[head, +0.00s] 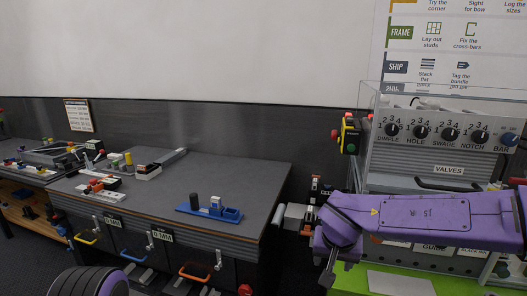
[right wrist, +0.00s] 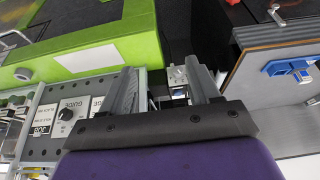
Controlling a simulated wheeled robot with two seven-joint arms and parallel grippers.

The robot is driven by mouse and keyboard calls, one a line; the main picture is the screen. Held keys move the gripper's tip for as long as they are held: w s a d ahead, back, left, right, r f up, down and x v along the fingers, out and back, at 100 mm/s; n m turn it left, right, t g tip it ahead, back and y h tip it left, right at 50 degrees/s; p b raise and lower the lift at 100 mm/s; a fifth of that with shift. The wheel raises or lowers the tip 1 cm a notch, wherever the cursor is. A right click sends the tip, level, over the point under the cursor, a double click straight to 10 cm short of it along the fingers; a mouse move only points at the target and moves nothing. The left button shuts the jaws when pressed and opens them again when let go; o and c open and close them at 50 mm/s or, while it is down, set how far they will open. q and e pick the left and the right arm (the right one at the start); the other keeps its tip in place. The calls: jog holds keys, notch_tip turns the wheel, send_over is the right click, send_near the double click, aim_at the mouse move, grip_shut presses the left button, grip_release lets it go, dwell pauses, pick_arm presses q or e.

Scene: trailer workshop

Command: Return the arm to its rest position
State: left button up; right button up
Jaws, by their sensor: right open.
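My purple right arm (head: 430,222) comes in from the right in the head view, in front of the machine with the valve knobs. Its gripper (head: 327,268) points down at the arm's left end, beside the green-topped bench. In the right wrist view the two grey fingers of my right gripper (right wrist: 163,82) stand apart with nothing held between them. A purple and black part of my left arm (head: 90,283) shows at the bottom left of the head view. My left gripper is out of view.
The machine with a knob panel (head: 445,134) stands behind my right arm. A green bench surface (head: 345,279) lies below it, with a white plate (head: 400,284). A grey workbench (head: 245,185) at left holds a blue tray (head: 210,211) and small parts. A dark gap separates the benches.

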jog(key=s+d+f+m+t+h+b, duration=0.1)
jog(key=s+d+f+m+b, duration=0.15)
jog(key=f, duration=0.65)
jog(key=s+d+f+m+t+h+b, duration=0.1)
jog(key=s+d+f+m, duration=0.25)
jog(key=f, duration=0.65)
jog(key=s+d+f+m+t+h+b, duration=0.1)
jog(key=s+d+f+m+b, duration=0.2)
jog(key=f, duration=0.6)
pick_arm(q)
notch_tip(320, 180, down, 12)
jog(key=b, duration=0.5)
jog(key=shift+s+r, duration=0.25)
jog(key=shift+s, duration=0.05)
pick_arm(e)
jog(key=s+d+f+n+g, duration=0.2)
jog(key=s+f, duration=0.7)
jog(key=s, duration=0.3)
jog(key=s+d+f+n+g, duration=0.2)
jog(key=s+d+f+n, duration=0.1)
jog(key=s+f, duration=0.6)
jog(key=s, duration=0.4)
jog(key=shift+y, duration=0.4)
